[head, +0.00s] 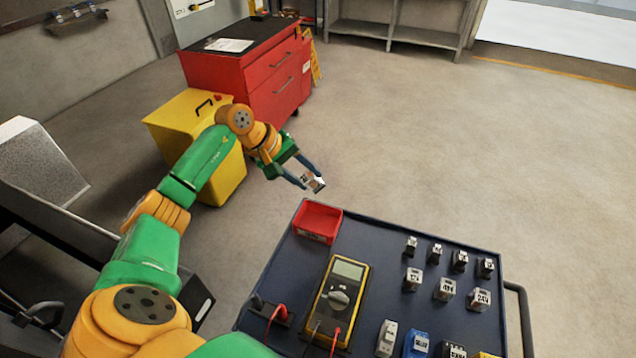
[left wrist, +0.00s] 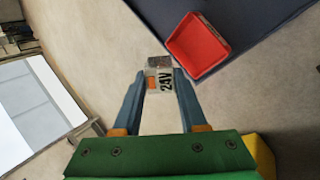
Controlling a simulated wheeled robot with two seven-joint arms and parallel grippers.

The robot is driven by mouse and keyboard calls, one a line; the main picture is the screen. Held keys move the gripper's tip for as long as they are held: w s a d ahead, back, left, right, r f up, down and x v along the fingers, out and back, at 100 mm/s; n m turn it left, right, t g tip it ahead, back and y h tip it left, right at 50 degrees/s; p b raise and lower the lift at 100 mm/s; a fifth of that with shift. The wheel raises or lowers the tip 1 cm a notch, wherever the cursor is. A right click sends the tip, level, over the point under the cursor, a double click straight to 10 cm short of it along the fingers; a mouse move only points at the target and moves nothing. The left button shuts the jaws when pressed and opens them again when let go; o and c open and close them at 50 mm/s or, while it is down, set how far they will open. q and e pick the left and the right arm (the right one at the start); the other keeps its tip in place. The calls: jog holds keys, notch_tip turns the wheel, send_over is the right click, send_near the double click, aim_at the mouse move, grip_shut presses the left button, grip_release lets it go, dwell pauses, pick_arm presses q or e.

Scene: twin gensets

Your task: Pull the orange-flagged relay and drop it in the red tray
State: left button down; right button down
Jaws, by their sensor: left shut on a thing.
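My left gripper (head: 306,182) is shut on a small clear relay (head: 316,184). In the left wrist view the relay (left wrist: 159,77) sits between the two fingertips and shows "24V" and an orange mark. The red tray (head: 318,222) lies at the far left corner of the dark blue cart top. The relay is held in the air beyond the tray's far edge, off the cart in the picture. In the left wrist view the red tray (left wrist: 198,45) is to the upper right of the relay and looks empty. My right gripper is not in view.
The dark cart top (head: 385,255) carries a yellow multimeter (head: 340,298), several relays (head: 445,289) at the right, and coloured parts along the near edge. A yellow box (head: 200,130) and a red cabinet (head: 265,75) stand behind my left arm. Floor right of the gripper is clear.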

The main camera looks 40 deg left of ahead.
pick_arm(q)
notch_tip(320, 180, down, 9)
jog(key=b, duration=0.4)
jog(key=shift+r, duration=0.1)
jog(key=shift+c, duration=1.9)
grip_release()
jog(key=shift+s, duration=0.1)
